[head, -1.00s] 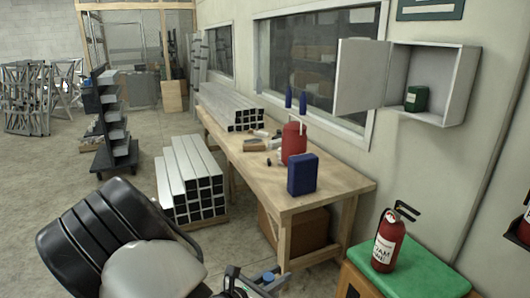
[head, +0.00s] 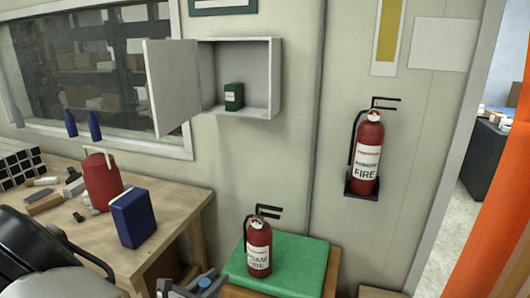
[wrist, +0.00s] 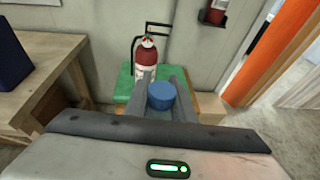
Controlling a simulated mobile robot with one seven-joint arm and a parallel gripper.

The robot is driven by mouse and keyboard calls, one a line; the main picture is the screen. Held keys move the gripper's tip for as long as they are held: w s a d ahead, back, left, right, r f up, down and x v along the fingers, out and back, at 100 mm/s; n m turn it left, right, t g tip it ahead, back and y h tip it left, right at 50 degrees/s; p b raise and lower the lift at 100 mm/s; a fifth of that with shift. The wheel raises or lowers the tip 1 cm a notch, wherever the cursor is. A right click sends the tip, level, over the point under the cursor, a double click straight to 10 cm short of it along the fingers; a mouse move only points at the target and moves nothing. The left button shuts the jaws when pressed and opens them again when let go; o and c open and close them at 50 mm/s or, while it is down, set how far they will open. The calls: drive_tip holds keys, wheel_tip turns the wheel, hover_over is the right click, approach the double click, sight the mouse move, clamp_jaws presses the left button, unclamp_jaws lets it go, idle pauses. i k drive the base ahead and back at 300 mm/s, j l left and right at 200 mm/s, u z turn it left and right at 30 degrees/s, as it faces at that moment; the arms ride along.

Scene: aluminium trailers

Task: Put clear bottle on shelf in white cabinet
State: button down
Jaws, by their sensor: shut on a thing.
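The white cabinet (head: 272,78) hangs on the wall in the head view, its door (head: 172,85) swung open to the left. A small dark green container (head: 234,96) stands inside on its floor. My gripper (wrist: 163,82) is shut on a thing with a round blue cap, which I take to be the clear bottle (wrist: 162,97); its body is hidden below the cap. The cap also shows at the bottom edge of the head view (head: 205,282). My gripper is low and well below the cabinet, apart from it.
A fire extinguisher (head: 259,250) stands on a green-topped stand (head: 300,265) below the cabinet, ahead of my gripper. A wooden workbench (head: 185,205) with a blue container (head: 133,217) and a red jug (head: 101,180) is at left. Another extinguisher (head: 367,155) hangs at right.

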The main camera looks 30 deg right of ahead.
sight(253, 113)
drive_tip(key=i+j+z, duration=0.25)
drive_tip(key=z, duration=0.2)
drive_tip(key=i+j+z, duration=0.2)
drive_tip(key=j+z, duration=0.2)
